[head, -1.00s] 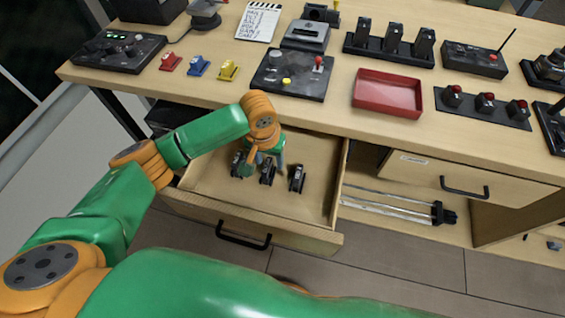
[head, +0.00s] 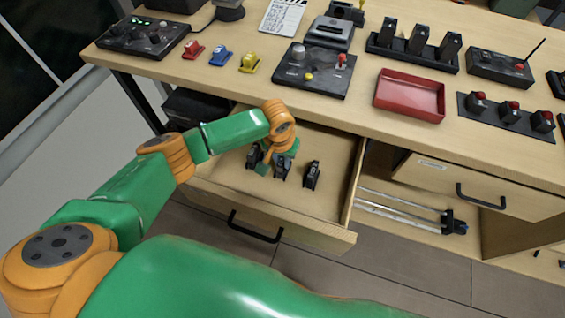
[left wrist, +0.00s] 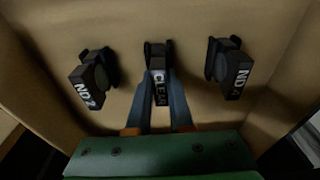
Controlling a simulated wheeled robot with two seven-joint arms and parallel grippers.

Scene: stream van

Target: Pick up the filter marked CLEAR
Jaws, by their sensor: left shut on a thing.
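The filter marked CLEAR (left wrist: 158,75) is a small black block with a label, in the middle of the left wrist view. My left gripper (left wrist: 160,100) is shut on it, one finger on each side. In the head view my left gripper (head: 276,160) reaches down into the open drawer (head: 225,197) and is mostly hidden by my wrist. Two other black filters stand apart on either side: one marked ND 2 (left wrist: 95,75) on the left and one marked ND (left wrist: 228,68) on the right, its last character unclear. My right gripper is not in view.
The tabletop (head: 400,150) overhangs the back of the drawer. On it are a red tray (head: 410,97), a black joystick panel (head: 312,75) and several small coloured items. A second drawer (head: 470,185) is at the right.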

